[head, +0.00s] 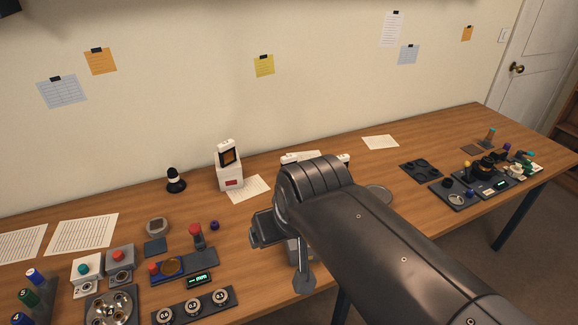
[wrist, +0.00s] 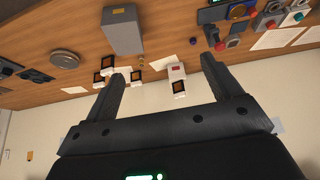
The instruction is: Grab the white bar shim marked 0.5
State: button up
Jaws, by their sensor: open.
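I cannot make out a white bar shim marked 0.5 in either view. A dark tray (head: 207,306) at the front left of the table holds round white-and-black pieces with small number marks; the marks are too small to read surely. My gripper (wrist: 165,66) is open and empty in the wrist view, its two fingers wide apart. In the head view my arm hides the middle of the table and most of the gripper.
A white block with a dark, orange-windowed piece (head: 228,170) stands at the back; similar small pieces (wrist: 137,75) show in the wrist view beside a grey box (wrist: 122,32). A device with a red knob (head: 195,232) stands left. Dark trays (head: 421,170) lie right.

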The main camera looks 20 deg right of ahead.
aim_at(288, 161)
jog(key=w+d+f+t+h, duration=0.1)
jog(key=w+d, duration=0.3)
jog(key=w, duration=0.5)
jog(key=w+d+f+t+h, duration=0.1)
jog(key=w+d, duration=0.3)
jog(key=w, duration=0.5)
jog(key=w+d+f+t, duration=0.2)
jog(key=w+d, duration=0.2)
jog(key=w, duration=0.4)
jog(key=w+d+f+t+y, duration=0.1)
jog(key=w+d+f, duration=0.2)
jog(key=w+f, duration=0.3)
jog(key=w+d+f+t, duration=0.1)
jog(key=w+d+f, duration=0.2)
jog(key=w+f, duration=0.4)
jog(key=w+d+f+t+y, duration=0.1)
jog(key=w+d+f, duration=0.3)
jog(key=w+f, duration=0.2)
jog(key=shift+w+f+t+y, duration=0.3)
jog(key=shift+w+t, duration=0.1)
jog(key=shift+w, duration=0.1)
jog(key=shift+d+r+x, duration=0.15)
jog(key=shift+x, duration=1.2)
jog(key=shift+d+r+x, duration=0.1)
jog(key=shift+d+x, duration=0.05)
jog(key=shift+x, duration=1.2)
jog(key=shift+w, duration=0.1)
jog(key=shift+c, duration=0.4)
jog(key=c, duration=1)
